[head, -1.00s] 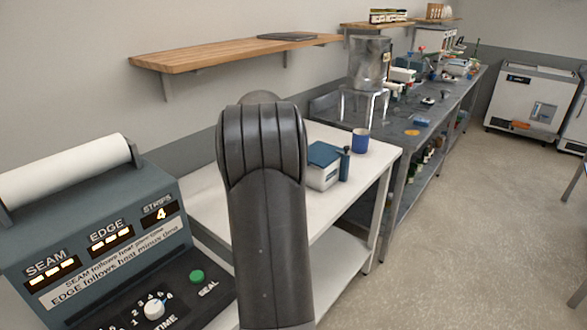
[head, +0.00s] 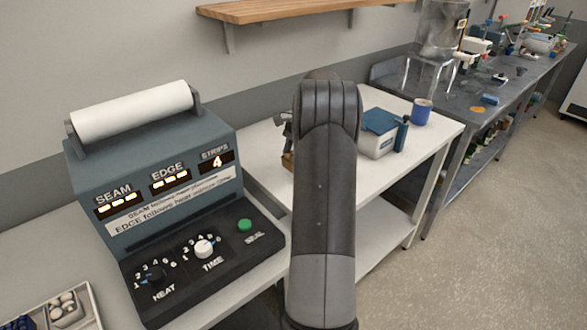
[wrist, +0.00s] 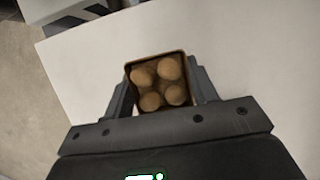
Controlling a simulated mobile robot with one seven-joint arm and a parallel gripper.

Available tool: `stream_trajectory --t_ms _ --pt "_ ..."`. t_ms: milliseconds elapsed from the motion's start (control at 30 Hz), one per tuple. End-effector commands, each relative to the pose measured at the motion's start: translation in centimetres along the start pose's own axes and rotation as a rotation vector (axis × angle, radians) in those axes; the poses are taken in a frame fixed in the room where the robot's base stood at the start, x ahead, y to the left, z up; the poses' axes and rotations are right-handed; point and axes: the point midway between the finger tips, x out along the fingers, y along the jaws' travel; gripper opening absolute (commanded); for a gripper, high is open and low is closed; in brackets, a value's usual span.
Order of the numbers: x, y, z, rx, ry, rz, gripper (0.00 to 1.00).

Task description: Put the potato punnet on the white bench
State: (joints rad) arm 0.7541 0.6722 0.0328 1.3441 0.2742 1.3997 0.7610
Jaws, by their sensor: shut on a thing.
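The potato punnet (wrist: 183,63) is a small square brown tray with several brown potatoes in it. In the wrist view it sits upright between the fingers of my gripper (wrist: 157,88), which is shut on it. The white bench (wrist: 245,55) fills most of the wrist view beneath and around the punnet. In the head view the bench (head: 262,150) stands right of the sealing machine. There, a small part of my gripper (head: 284,127) and the punnet's brown edge (head: 287,161) show left of my arm, which hides the rest. I cannot tell whether the punnet touches the bench.
A blue-and-white box (head: 378,140), a dark blue bottle (head: 401,134) and a blue cup (head: 421,112) stand on the bench's right part. The sealing machine (head: 150,190) stands at the left. A tray (head: 92,300) with white items lies front left. A wooden shelf (head: 270,10) hangs above.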

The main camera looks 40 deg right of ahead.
Motion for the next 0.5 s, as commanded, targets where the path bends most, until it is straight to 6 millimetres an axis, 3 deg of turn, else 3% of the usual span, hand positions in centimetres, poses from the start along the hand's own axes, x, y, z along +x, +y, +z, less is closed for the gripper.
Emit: stream_trajectory --t_ms 333,500 --pt "3.5 -0.2 -1.3 0.000 -0.002 0.001 0.27" --pt "3.9 -0.2 -1.5 -0.002 0.001 -0.001 0.27"
